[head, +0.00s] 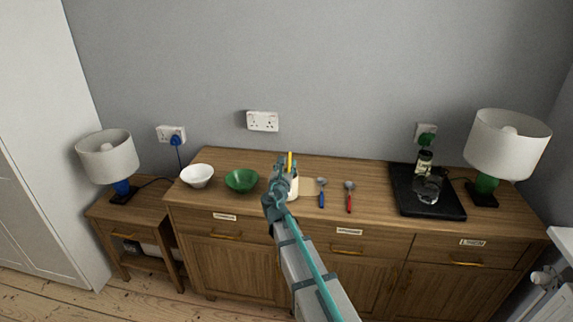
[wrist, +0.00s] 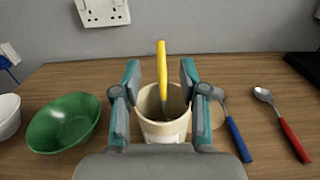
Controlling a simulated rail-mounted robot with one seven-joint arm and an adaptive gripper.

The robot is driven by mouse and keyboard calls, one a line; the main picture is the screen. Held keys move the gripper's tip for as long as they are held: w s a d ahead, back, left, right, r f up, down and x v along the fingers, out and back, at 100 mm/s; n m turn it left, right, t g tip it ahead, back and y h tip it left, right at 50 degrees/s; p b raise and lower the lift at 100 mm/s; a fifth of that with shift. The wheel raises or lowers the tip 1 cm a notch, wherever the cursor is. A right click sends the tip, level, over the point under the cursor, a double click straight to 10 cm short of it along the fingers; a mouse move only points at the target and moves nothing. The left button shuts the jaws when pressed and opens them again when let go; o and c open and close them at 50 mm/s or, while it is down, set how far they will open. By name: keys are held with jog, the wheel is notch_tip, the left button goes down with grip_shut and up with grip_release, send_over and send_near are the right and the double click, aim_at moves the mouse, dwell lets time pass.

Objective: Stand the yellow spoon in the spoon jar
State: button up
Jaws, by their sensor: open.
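The yellow spoon (wrist: 162,70) stands in the cream spoon jar (wrist: 152,132), handle up and bowl end down inside, leaning slightly. Its yellow handle (head: 290,160) also shows above my gripper in the head view. The jar (head: 294,188) stands on the sideboard, partly hidden by my gripper in the head view. My gripper (wrist: 158,85) is open, with one finger on each side of the handle and visible gaps to both. In the head view my gripper (head: 281,172) is at the jar. The spoon's lower end inside the jar is mostly hidden.
A blue-handled spoon (wrist: 234,133) and a red-handled spoon (wrist: 285,125) lie right of the jar. A green bowl (wrist: 64,123) and a white bowl (head: 197,175) stand left. A black tray (head: 432,208) with a small jar and a glass item is farther right.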

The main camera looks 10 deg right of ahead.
jog(key=v, duration=1)
jog(key=shift+s, duration=0.2)
